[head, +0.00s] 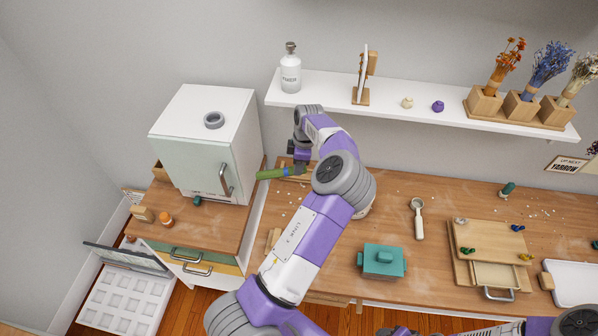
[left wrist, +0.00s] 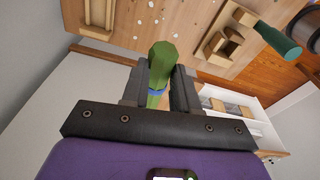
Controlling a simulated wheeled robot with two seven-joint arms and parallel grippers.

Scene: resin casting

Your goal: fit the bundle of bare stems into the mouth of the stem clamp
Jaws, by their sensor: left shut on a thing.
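My left gripper (head: 298,169) is shut on the bundle of bare stems (head: 271,173), a green rod held roughly level over the left end of the long bench. In the left wrist view the bundle (left wrist: 163,56) sticks out between the two dark fingers (left wrist: 157,88), with a blue band near them. My right gripper does not show; only parts of that arm are at the bottom right.
A pale cabinet (head: 196,150) with a handle stands left of the bundle. A teal lidded pot (head: 381,262), a white scoop (head: 418,218) and wooden boards (head: 490,241) stand on the bench (head: 445,200). A white shelf (head: 425,112) runs along the wall above.

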